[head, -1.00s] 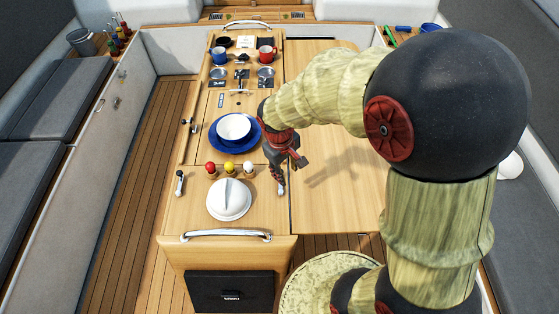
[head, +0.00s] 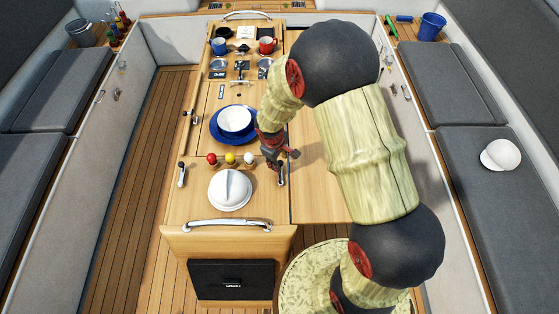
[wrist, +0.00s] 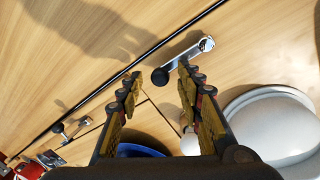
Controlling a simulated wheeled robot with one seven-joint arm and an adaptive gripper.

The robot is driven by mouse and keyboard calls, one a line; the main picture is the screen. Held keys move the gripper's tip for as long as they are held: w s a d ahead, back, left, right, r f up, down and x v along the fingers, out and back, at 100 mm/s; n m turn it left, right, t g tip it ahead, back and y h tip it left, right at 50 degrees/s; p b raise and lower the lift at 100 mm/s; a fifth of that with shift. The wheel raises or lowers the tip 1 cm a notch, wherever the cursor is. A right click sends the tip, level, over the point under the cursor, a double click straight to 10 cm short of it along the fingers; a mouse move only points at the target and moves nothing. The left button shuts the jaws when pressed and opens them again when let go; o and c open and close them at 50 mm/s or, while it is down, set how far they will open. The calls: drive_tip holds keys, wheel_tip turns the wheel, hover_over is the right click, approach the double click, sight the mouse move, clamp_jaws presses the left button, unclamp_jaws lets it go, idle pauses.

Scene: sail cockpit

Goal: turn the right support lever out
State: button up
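The right support lever (wrist: 186,57) is a silver arm with a black knob in the wrist view. It lies flat on the wooden table, roughly parallel to the dark seam beside it. In the head view the lever (head: 281,176) is partly hidden by my gripper (head: 275,166), which points down over the table's right front part. In the wrist view my gripper (wrist: 157,88) is open, with the black knob showing between and just beyond its fingertips. I cannot tell whether a finger touches it. The left lever (head: 181,175) lies near the table's left edge.
Close by are a white domed lid (head: 230,191), egg cups with red, yellow and white tops (head: 230,159), and a white bowl on a blue plate (head: 216,138). Another similar lever (wrist: 66,129) sits farther along the seam. The right table leaf (head: 312,200) is clear.

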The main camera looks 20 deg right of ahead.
drive_tip(key=shift+f, duration=0.1)
drive_tip(key=shift+c, duration=1.1)
clamp_jaws()
